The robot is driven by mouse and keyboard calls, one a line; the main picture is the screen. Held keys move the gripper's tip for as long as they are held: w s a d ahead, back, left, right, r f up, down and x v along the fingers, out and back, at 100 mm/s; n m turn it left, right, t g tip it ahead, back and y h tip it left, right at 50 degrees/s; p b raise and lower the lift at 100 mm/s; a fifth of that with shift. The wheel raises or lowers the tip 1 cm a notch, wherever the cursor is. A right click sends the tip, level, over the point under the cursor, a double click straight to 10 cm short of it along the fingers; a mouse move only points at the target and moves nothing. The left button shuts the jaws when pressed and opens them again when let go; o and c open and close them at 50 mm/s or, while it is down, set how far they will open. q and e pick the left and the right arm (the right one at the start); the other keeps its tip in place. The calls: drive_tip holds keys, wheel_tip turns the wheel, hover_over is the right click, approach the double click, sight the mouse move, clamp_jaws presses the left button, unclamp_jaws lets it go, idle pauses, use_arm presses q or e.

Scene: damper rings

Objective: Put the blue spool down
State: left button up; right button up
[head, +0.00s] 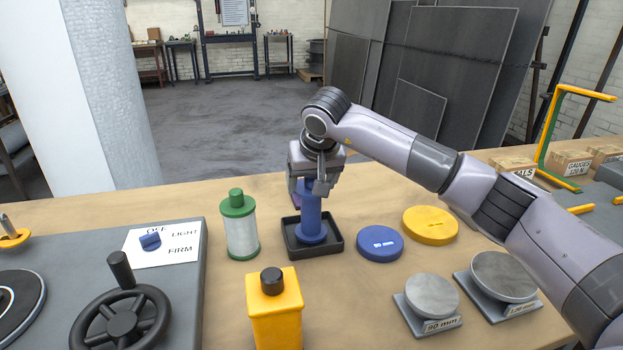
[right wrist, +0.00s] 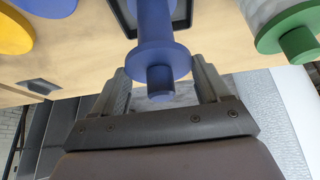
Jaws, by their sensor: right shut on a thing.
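The blue spool (head: 311,214) is upright, with a wide flange at its lower end and a knob at its top. My right gripper (head: 309,187) is shut on its top end from above. The spool's lower flange is at the black square tray (head: 289,244), within its rim as seen from the head. I cannot tell whether it touches the tray floor. In the right wrist view the spool (right wrist: 155,40) shows between the fingers (right wrist: 162,85), with the tray's dark rim (right wrist: 122,18) beyond. My left gripper is not in view.
A green-capped white spool (head: 241,230) stands close left of the tray. A blue disc (head: 380,244) and a yellow disc (head: 431,226) lie to its right. A yellow block with a black knob (head: 274,312) stands in front. A grey panel with a handwheel (head: 120,315) is at left.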

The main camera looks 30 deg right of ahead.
drive_tip(key=shift+f, duration=0.7)
drive_tip(key=o, duration=1.4)
drive_tip(key=v, duration=0.7)
drive_tip(key=shift+r+b, duration=0.15)
drive_tip(key=shift+b, duration=0.15)
clamp_jaws()
idle(0.6)
